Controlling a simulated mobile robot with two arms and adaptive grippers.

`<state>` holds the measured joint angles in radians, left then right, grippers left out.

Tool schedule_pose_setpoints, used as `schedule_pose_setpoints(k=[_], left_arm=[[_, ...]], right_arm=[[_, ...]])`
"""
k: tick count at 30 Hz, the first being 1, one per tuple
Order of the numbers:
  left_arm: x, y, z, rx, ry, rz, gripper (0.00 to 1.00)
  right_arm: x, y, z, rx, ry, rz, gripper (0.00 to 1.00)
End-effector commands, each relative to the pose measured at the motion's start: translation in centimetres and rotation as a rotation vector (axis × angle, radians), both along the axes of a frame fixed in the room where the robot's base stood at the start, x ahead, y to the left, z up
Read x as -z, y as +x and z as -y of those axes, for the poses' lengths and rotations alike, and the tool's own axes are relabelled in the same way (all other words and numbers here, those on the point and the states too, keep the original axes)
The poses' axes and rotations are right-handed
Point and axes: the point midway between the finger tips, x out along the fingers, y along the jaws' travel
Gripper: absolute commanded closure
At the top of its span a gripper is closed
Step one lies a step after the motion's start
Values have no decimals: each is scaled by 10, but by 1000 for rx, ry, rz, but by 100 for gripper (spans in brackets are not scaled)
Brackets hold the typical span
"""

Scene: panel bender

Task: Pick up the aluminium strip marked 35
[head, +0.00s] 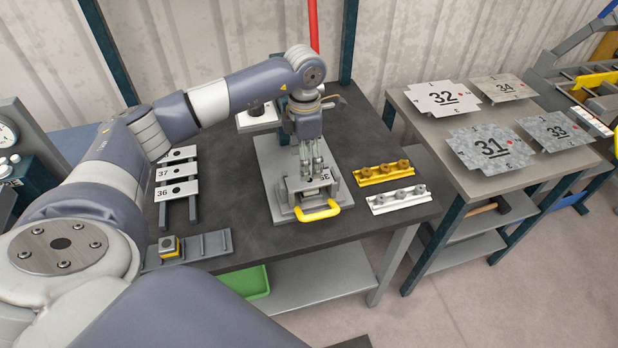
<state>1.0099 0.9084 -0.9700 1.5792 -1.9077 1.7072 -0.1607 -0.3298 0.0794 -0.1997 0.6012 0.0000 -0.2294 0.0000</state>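A light strip (326,178) with what looks like 35, upside down from here, lies in the grey bending fixture (283,205) on the dark bench. Much of it is hidden by the fixture parts and my gripper. My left gripper (313,175) points straight down over the fixture, its fingertips at or just above the strip. The fingers look close together, but I cannot tell whether they are shut on the strip or touching it. My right gripper is not in view.
Strips marked 36 (172,192) and 37 (172,172) lie on a rack at left. A yellow handle (318,212) fronts the fixture. Yellow (384,172) and white (398,199) knobbed bars lie right. Plates including 31 (490,147) lie on the side table.

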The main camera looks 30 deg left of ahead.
Motion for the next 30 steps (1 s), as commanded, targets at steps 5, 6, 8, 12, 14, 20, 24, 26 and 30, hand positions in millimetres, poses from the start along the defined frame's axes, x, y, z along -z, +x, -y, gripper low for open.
schedule_pose_setpoints(k=[5, 6, 8, 12, 14, 20, 24, 26, 30], left_arm=[[17, -7, 3, 1, -1, -6, 35], [23, -8, 4, 2, 0, -6, 35], [32, -9, 5, 1, -2, -6, 35], [48, -8, 4, 0, -2, -1, 35], [51, -8, 4, 0, -2, -1, 35], [52, -7, 4, 1, -1, 0, 35], [52, -7, 4, 1, -1, 0, 35], [53, -7, 4, 1, -1, 0, 35], [54, -7, 4, 1, -1, 0, 35]], right_arm=[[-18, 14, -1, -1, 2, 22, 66], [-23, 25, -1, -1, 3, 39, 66], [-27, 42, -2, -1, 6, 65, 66], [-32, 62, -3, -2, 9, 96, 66], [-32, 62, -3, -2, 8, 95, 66], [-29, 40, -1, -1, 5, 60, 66], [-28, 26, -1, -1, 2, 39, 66], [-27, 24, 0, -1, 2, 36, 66], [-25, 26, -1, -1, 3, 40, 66]])
